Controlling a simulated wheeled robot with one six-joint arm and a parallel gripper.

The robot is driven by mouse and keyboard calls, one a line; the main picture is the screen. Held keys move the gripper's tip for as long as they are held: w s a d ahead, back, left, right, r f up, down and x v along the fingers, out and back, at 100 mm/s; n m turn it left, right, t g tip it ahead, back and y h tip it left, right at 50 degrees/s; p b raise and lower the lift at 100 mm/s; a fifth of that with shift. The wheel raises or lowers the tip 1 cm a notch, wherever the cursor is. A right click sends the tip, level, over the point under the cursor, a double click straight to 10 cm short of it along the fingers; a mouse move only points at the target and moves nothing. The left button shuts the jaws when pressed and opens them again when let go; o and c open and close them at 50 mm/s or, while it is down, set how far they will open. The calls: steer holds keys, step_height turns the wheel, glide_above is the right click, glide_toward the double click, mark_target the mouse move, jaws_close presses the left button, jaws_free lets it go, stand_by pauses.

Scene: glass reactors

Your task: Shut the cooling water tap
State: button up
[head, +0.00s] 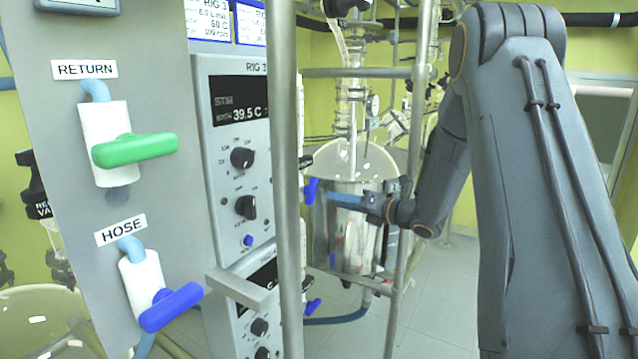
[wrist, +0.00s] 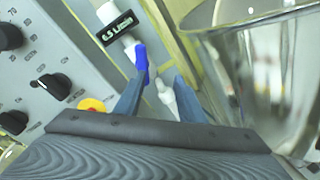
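A tap with a blue handle (wrist: 141,62) and white body parts is ahead of my gripper in the wrist view, beside a dark display reading 6.5 L/min (wrist: 117,27). In the head view a blue handle (head: 312,190) shows at the right side of the rig panel. My gripper (head: 331,196) points left at it, with a small gap. In the wrist view my gripper (wrist: 163,80) has its two blue fingers apart and nothing gripped. The blue handle is near the left fingertip; I cannot tell if they touch. A white fitting (wrist: 166,97) shows between the fingers.
A near panel holds a green-handled RETURN tap (head: 135,149) and a blue-handled HOSE tap (head: 171,307). A metal post (head: 287,180) stands before the rig panel (head: 235,160). A glass reactor vessel (head: 362,165) is behind my gripper; its glass (wrist: 265,60) fills the wrist view's right.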

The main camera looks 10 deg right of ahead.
mark_target(315, 192)
steer(key=w+a+n+y+p, duration=0.1)
steer(key=a, duration=0.1)
steer(key=w+a+r+n+p, duration=0.1)
steer(key=w+a+n+y+p, duration=0.1)
steer(key=a+n, duration=0.1)
steer(key=shift+w+a+r+g+y+p, duration=0.25)
steer(key=shift+w+a+g+y+p, duration=0.05)
steer(key=shift+w+a+g+p, duration=0.1)
steer(key=shift+c, duration=0.2)
jaws_close()
